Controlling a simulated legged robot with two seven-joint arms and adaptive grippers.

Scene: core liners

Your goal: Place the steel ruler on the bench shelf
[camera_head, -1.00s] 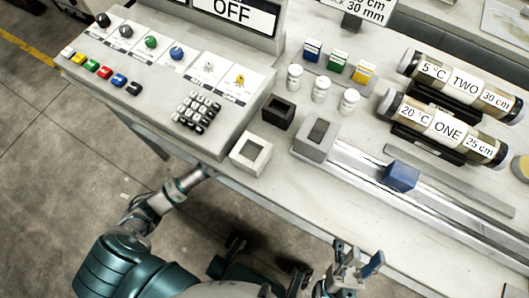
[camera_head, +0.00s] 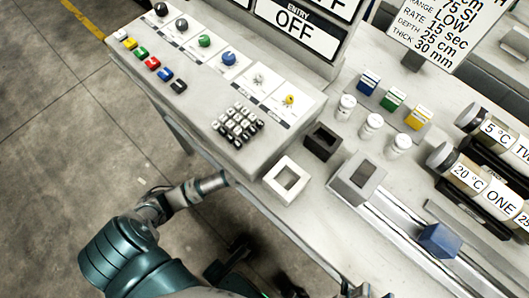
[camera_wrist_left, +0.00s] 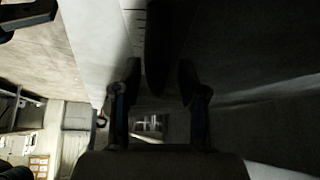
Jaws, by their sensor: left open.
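I cannot clearly make out the steel ruler in the head view. In the left wrist view a pale strip with small dark tick marks (camera_wrist_left: 139,22) runs above my left gripper (camera_wrist_left: 158,85) and may be the ruler. The left gripper's two dark fingers are apart, with a dark shape beyond the gap; I see nothing clamped. In the head view my left arm reaches in at the bench's front edge, and its gripper is hidden under the bench. My right gripper (camera_head: 362,290) shows only as a sliver at the bottom edge. The bench shelf is not clearly visible.
The bench carries a control panel (camera_head: 215,75), white and dark square blocks (camera_head: 287,181), white jars (camera_head: 371,125), labelled core tubes (camera_head: 480,187) and a rail with a blue block (camera_head: 439,240). Open floor lies left of the bench.

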